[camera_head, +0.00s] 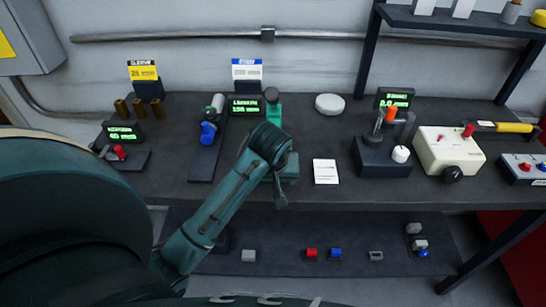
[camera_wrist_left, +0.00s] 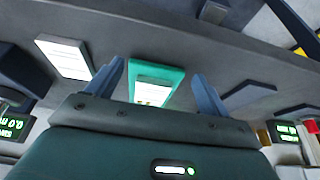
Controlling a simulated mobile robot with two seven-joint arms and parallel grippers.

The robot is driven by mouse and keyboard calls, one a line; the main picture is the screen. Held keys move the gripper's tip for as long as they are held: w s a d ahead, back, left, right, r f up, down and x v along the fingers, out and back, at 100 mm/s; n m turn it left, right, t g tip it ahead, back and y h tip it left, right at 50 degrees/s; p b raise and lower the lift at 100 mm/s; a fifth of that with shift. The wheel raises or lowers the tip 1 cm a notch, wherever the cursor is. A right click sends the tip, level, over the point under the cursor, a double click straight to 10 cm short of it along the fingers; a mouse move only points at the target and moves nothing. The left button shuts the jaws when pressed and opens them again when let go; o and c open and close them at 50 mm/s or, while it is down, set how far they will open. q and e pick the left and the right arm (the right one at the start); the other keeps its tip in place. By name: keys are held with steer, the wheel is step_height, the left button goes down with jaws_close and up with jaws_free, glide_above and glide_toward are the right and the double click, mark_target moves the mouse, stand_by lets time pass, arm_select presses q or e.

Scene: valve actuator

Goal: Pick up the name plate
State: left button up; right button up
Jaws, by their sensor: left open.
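A teal block (camera_wrist_left: 175,73) with a white printed plate (camera_wrist_left: 152,94) on it shows between my fingers in the left wrist view. In the head view the block (camera_head: 289,168) is partly hidden behind my left arm. A second white printed plate (camera_head: 325,171) lies flat on the bench to its right; it also shows in the left wrist view (camera_wrist_left: 66,56). I cannot tell which of the two is the name plate. My left gripper (camera_wrist_left: 161,82) is open and empty, over the teal block. My right gripper is not in view.
The dark bench (camera_head: 235,187) carries a blue-handled valve (camera_head: 208,133) at left, a black box with an orange knob (camera_head: 383,157) and a cream control box (camera_head: 447,151) at right. A white round disc (camera_head: 329,104) lies behind. A lower shelf (camera_head: 290,228) holds small parts.

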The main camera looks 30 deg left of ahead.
arm_select(q)
steer(key=w+a, duration=0.1)
steer(key=w, duration=0.1)
steer(key=w+a, duration=0.1)
steer(key=shift+w+a+r+p, duration=0.1)
steer(key=shift+w+a+p, duration=0.1)
steer(key=shift+w+p, duration=0.15)
steer(key=shift+w+a+f, duration=0.25)
steer(key=shift+w+f, duration=0.25)
steer(key=shift+f, duration=0.15)
steer(key=c, duration=1.1)
steer(key=shift+r, duration=0.1)
